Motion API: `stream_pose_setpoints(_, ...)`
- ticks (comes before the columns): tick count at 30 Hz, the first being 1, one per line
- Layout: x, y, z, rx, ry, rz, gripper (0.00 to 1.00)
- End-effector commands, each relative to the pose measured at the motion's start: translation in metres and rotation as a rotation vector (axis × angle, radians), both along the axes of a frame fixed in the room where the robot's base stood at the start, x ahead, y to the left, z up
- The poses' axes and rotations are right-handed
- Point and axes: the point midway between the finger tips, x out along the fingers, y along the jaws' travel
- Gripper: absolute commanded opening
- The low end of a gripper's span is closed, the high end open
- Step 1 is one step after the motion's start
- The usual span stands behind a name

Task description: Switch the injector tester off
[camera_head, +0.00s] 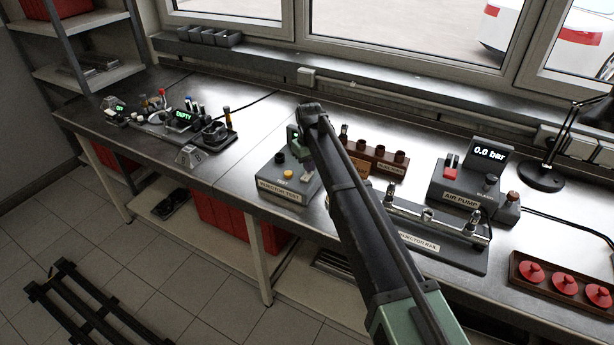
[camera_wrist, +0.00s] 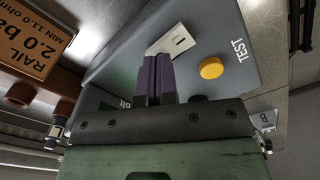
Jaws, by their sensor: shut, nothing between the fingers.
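The injector tester is a grey box (camera_head: 274,190) with a label on its front, left of centre on the bench in the head view. Its sloped top (camera_wrist: 235,35) fills much of the wrist view. It carries a yellow button (camera_wrist: 211,68) beside the word TEST and a white switch plate (camera_wrist: 170,42) with a bar mark. My gripper (camera_wrist: 154,62) has two purple fingers, shut and empty, with tips at the plate's lower edge. I cannot tell whether they touch it. In the head view my gripper (camera_head: 308,166) is over the tester's right side, and my arm hides part of it.
A wooden rack (camera_head: 378,160) and the injector rail (camera_head: 440,243) lie right of the tester, partly behind my arm. The air pump (camera_head: 455,185) reads 0.0 bar. Red caps (camera_head: 565,285) sit in a tray at far right.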

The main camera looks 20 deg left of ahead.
Motion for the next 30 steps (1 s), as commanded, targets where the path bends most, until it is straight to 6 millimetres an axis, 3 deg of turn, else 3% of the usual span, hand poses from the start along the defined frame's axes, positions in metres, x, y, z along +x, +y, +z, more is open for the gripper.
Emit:
stream_pose_setpoints(20,0.0,0.0,-0.011,0.0,0.0,0.0,0.0)
stream_pose_setpoints(30,0.0,0.0,0.019,0.0,0.0,0.0,0.0)
